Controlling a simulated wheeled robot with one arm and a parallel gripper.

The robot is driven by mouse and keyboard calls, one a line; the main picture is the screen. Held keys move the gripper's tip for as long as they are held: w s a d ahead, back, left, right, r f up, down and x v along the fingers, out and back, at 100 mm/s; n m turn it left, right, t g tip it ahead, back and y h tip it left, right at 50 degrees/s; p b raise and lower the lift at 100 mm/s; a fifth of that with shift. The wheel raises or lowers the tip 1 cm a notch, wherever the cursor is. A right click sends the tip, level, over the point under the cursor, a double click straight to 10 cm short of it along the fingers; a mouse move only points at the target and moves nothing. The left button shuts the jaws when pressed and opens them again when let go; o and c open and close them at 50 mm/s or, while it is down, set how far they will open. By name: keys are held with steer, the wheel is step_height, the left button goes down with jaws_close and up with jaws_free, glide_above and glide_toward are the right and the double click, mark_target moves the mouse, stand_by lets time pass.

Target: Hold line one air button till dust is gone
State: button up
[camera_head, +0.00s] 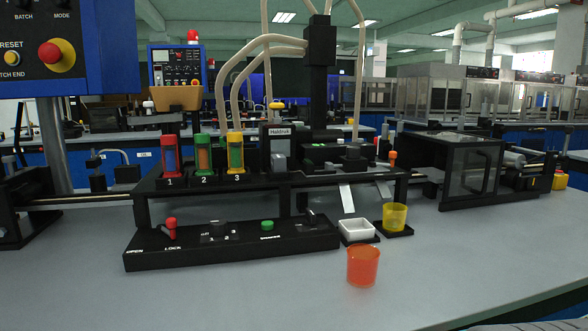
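A black control panel (232,243) lies on the grey table at the front left. On it are a red-knobbed lever (171,227) by the words OPEN and LOCK, a dark selector knob (219,228) near small numbers, a green button (267,226) and a dark lever (312,218). The label under the green button is too small to read surely. Behind it stand the red canister (170,158) marked 1, the green canister (204,157) marked 2 and the yellow canister (236,154) marked 3. I cannot make out any dust. My gripper is not in view.
An orange cup (363,266) stands at the front. A white tray (357,231) and a yellow cup on a black base (395,217) sit behind it. A dark clear-doored box (470,172) is at right. A blue panel (68,52) overhangs the upper left. The front table is mostly clear.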

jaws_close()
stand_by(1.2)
